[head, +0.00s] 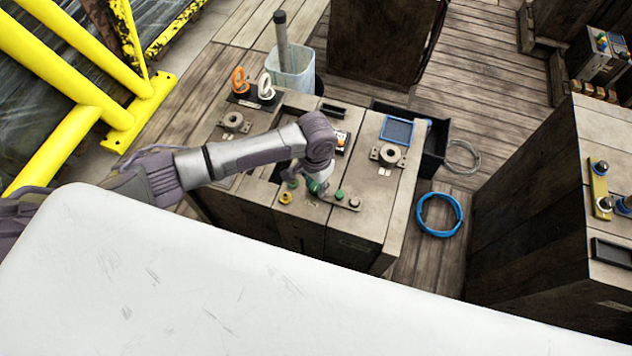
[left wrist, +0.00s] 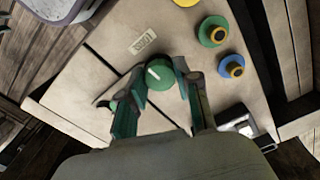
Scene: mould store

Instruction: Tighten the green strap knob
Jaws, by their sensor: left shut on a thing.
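The green strap knob (left wrist: 159,74) is round with a white line on its top. It stands on the pale top of a wooden-sided cabinet (head: 346,219). My left gripper (left wrist: 159,80) is shut on the knob, with one teal finger on either side of it. In the head view my left gripper (head: 317,188) points down at the front part of the cabinet top and largely hides the knob. My right gripper is in neither view.
In the head view, a yellow knob (head: 286,198) sits left of my gripper. A blue ring (head: 439,214) lies on the floor at right.

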